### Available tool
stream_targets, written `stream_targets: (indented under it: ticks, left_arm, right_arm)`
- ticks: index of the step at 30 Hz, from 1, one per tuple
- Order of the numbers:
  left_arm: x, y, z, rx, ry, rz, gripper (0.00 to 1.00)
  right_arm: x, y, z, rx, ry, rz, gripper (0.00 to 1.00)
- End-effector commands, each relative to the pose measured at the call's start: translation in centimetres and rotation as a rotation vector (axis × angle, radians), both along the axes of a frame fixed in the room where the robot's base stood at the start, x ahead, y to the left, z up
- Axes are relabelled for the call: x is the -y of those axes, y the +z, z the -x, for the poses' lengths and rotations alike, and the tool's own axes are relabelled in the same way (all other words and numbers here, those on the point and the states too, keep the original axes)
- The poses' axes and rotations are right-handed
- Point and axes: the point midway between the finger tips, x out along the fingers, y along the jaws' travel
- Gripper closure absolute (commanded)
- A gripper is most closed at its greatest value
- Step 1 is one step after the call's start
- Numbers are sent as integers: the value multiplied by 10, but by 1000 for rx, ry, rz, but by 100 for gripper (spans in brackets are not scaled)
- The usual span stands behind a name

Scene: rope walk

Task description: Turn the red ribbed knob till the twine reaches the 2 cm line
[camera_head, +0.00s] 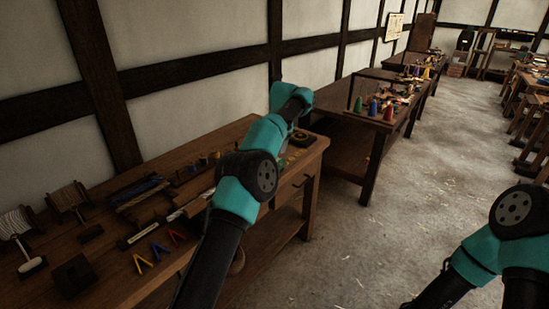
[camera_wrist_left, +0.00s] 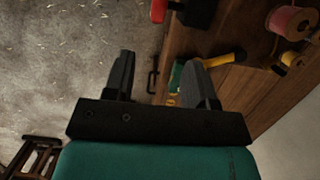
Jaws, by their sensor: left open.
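My left gripper (camera_wrist_left: 160,78) is open and empty in the left wrist view, its two dark fingers spread apart at the bench's front edge. A red rounded piece (camera_wrist_left: 158,10) on a dark block (camera_wrist_left: 198,12) shows at the top edge of that view, apart from the fingers. It may be the red ribbed knob; its ribs cannot be made out. In the head view my left arm reaches over the workbench (camera_head: 110,285), and its fingers cannot be made out. The twine and the 2 cm line cannot be made out. My right gripper is out of view.
A yellow-handled tool (camera_wrist_left: 228,60) and a pink spool (camera_wrist_left: 290,20) lie near the left gripper. Yellow, blue and red pieces (camera_head: 160,249) and a dark block (camera_head: 73,275) lie on the near bench. Open floor (camera_head: 400,210) lies to the right.

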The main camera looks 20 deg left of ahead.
Motion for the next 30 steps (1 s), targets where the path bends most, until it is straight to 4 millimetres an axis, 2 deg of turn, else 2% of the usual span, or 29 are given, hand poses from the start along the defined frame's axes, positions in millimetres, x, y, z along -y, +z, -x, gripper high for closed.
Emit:
stream_targets:
  ticks: [8,19,30]
  left_arm:
    - [-4,10,6,79,-11,28,49]
    - [-6,15,35,210,-16,95,49]
    - [-6,14,38,221,-15,101,49]
  right_arm:
    - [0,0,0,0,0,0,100]
    - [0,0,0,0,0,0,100]
    - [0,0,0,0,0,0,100]
